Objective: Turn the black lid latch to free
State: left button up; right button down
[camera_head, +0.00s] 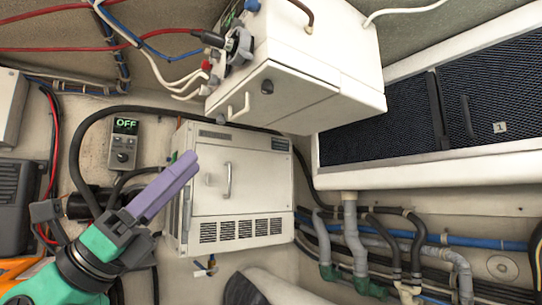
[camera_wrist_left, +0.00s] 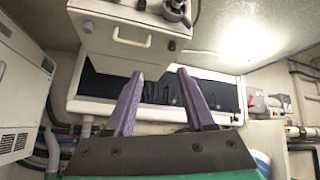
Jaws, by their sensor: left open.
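The black lid latch (camera_head: 267,87) is a small dark knob on the lid of the white upper box (camera_head: 330,70), beside a pale bar handle (camera_head: 238,108). In the left wrist view the latch (camera_wrist_left: 171,46) shows as a small dark spot on the box, above the fingertips. I cannot tell which way it is turned. My left gripper (camera_head: 188,162) has purple fingers and is below and left of the latch, apart from it. In the left wrist view the gripper (camera_wrist_left: 160,76) is open with nothing between its fingers. My right gripper is not in view.
A white vented cabinet (camera_head: 242,180) stands below the box. A grey controller reading OFF (camera_head: 124,140) is on the left wall. Dark mesh panels (camera_head: 470,100) fill the right. Red, blue and white cables hang near the box's left side. Pipes (camera_head: 350,230) run low at right.

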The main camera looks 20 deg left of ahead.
pick_arm(q)
jog(key=d+r+m+g, duration=0.1)
jog(key=r+m+g, duration=0.1)
jog(key=m, duration=0.1)
jog(key=p, duration=0.5)
send_near(263, 92)
jog(key=shift+h, duration=0.3)
jog(key=p+x, duration=0.3)
jog(key=x, duration=0.5)
jog(key=shift+w, duration=0.2)
jog(key=shift+d+r+p, duration=0.1)
jog(key=shift+d+p, duration=0.15)
jog(key=shift+p, duration=0.05)
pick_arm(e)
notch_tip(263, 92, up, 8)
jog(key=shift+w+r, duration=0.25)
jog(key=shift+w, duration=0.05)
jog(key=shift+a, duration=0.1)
pick_arm(q)
grip_shut()
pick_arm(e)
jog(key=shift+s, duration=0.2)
